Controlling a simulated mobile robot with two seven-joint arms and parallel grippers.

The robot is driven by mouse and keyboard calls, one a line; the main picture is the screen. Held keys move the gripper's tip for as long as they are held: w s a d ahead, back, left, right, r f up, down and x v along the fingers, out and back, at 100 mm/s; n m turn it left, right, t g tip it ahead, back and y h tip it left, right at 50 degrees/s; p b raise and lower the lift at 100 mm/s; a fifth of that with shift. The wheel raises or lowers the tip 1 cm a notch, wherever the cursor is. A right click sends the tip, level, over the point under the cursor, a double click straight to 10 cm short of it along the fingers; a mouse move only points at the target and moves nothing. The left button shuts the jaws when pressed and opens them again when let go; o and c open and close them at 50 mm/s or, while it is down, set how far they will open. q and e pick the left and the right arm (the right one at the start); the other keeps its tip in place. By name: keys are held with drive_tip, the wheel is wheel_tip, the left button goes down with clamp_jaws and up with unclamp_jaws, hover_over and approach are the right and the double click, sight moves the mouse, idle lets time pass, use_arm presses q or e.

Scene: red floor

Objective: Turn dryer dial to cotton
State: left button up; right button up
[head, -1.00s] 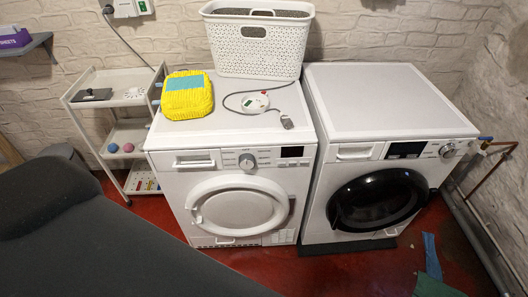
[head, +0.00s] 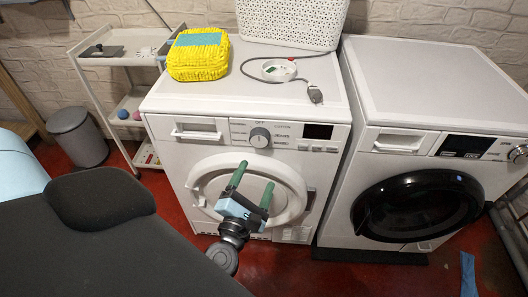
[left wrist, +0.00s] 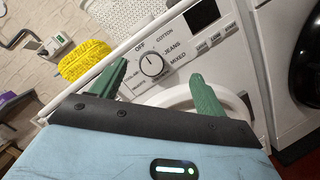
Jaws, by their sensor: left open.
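The dryer (head: 165,160) is the left white machine with a white round door. Its grey dial (head: 260,137) sits in the middle of the front panel. In the left wrist view the dial (left wrist: 151,65) shows between the fingers, with OFF above it, COTTON up and right, then JEANS and MIXED. Its white mark seems to point toward OFF, but is small. My left gripper (head: 253,177) has green fingers and is open and empty, in front of the dryer door, below the dial and apart from it. My right gripper is not in view.
A washer (head: 420,85) with a black door stands right of the dryer. A yellow package (head: 198,62), a white basket (head: 290,22) and a corded white device (head: 279,70) are on top. A shelf cart (head: 125,58) and grey bin (head: 78,135) stand left.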

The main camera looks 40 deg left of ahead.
sight(259, 142)
use_arm(q)
drive_tip(key=w+a+f+n+g+y+b, duration=0.1)
drive_tip(key=w+a+n+g+y+b, duration=0.2)
drive_tip(key=n, duration=0.9)
drive_tip(key=shift+w+a+y, duration=0.4)
drive_tip(key=shift+w+y, duration=0.1)
drive_tip(key=shift+w, duration=0.6)
drive_tip(key=shift+w, duration=0.1)
drive_tip(key=shift+f+x, duration=0.2)
drive_tip(key=shift+x, duration=3.6)
